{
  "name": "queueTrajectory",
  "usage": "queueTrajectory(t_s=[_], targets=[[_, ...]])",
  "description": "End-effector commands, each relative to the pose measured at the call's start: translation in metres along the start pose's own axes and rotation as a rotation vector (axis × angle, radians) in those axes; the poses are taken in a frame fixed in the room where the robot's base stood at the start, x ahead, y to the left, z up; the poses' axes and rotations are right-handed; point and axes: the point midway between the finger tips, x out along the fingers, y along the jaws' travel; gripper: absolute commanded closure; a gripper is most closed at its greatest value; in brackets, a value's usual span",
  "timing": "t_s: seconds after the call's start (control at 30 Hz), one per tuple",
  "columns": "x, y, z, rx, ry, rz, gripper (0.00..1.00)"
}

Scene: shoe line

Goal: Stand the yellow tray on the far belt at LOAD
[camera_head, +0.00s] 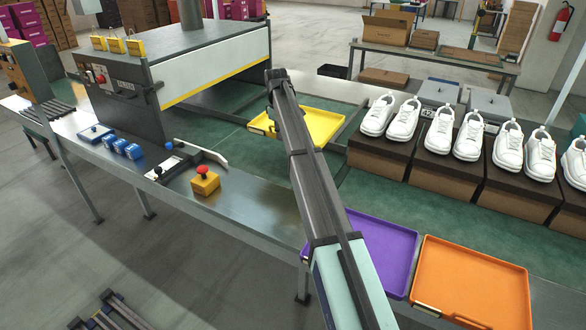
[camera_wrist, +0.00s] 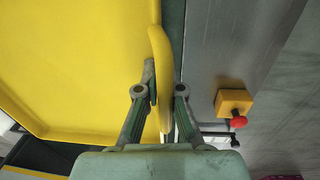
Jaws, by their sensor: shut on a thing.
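The yellow tray (camera_head: 322,122) is over the green belt, to the right of the white-and-grey machine, in the head view. My arm crosses in front of its middle. The head view hides my fingertips behind the arm. I cannot tell whether the tray touches the belt or hangs just above it. The green belt (camera_head: 235,160) runs behind the steel front ledge. I cannot make out a LOAD marking.
A purple tray (camera_head: 385,240) and an orange tray (camera_head: 470,285) lie at the front right. White shoes (camera_head: 468,137) stand on brown boxes at the right. A yellow box with a red button (camera_head: 205,182) sits on the ledge; it also shows in the wrist view (camera_wrist: 232,103).

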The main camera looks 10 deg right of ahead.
Motion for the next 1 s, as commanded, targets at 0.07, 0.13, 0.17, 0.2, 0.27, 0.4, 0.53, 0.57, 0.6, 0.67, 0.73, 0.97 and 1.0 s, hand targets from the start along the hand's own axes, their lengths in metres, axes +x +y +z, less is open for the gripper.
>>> queueTrajectory(t_s=[0.07,0.13,0.17,0.2,0.27,0.4,0.53,0.57,0.6,0.67,0.73,0.97,1.0], targets=[[0.016,-0.003,0.001,-0.001,-0.001,-0.001,1.0],[0.032,-0.004,0.001,0.0,-0.002,-0.001,1.0],[0.039,-0.005,0.001,0.0,-0.001,-0.001,1.0],[0.049,-0.006,0.001,0.0,-0.001,-0.002,1.0],[0.063,-0.007,0.001,0.0,-0.001,-0.001,1.0],[0.097,-0.009,0.001,0.001,-0.001,-0.001,1.0],[0.121,-0.011,0.001,0.001,-0.001,-0.001,1.0],[0.125,-0.011,0.001,0.001,0.0,-0.001,1.0],[0.13,-0.011,0.0,0.001,0.0,0.0,1.0],[0.136,-0.012,0.0,0.001,0.001,0.001,1.0],[0.139,-0.012,0.0,0.001,0.001,0.001,1.0],[0.157,-0.014,0.0,0.001,0.0,0.0,1.0],[0.163,-0.014,0.0,0.001,0.0,0.0,1.0]])
